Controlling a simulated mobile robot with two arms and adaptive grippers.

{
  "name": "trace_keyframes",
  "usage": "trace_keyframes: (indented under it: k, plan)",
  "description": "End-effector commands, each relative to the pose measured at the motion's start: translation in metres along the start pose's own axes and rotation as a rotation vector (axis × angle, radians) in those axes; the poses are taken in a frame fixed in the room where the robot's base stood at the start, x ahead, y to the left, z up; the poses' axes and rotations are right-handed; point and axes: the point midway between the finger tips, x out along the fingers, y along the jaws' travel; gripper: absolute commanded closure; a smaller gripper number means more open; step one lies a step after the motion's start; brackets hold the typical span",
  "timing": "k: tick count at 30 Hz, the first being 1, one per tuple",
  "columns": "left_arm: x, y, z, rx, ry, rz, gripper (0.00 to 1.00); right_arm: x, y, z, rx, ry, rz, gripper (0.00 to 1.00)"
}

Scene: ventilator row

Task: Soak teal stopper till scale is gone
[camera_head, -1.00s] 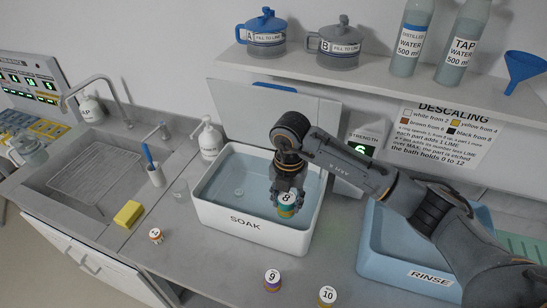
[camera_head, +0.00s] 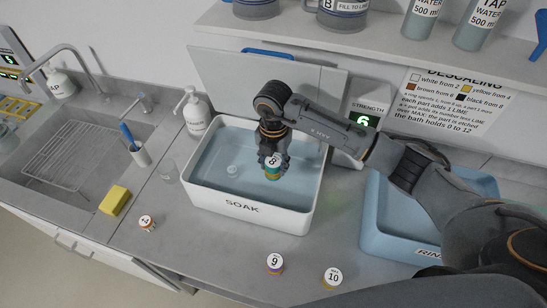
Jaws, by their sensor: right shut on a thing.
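My right gripper (camera_head: 273,160) points down over the white SOAK bath (camera_head: 243,207) and is shut on the teal stopper (camera_head: 272,173). The stopper is marked 8 on its white top and has a yellowish band. It is upright, at or just above the pale blue liquid (camera_head: 215,160); I cannot tell whether it touches it. The fingers hide part of it. A small whitish piece (camera_head: 233,169) is in the bath left of it. The STRENGTH display (camera_head: 365,120) reads 6. The blue RINSE bath (camera_head: 395,243) is at the right, partly behind my right arm. My left gripper is out of view.
Stoppers 9 (camera_head: 275,263) and 10 (camera_head: 332,277) and another small stopper (camera_head: 147,222) stand on the front counter. A shelf with jugs and bottles overhangs the back.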

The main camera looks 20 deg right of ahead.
Motion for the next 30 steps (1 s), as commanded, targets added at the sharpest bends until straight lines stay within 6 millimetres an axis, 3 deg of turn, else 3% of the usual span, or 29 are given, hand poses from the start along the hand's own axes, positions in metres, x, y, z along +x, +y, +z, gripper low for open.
trace_keyframes:
  k: [4,8,19,30]
  plan:
    - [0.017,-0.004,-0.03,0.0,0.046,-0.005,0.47,0.023,0.0,0.0,0.0,0.001,0.0,0.92]
    - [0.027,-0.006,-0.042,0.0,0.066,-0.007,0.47,0.039,0.0,0.0,0.001,0.0,0.0,0.92]
    - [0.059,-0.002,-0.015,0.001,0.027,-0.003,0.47,0.083,0.0,-0.001,-0.001,0.0,0.0,0.92]
    - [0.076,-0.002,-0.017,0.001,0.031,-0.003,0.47,0.108,0.001,0.0,0.0,0.0,0.001,0.92]
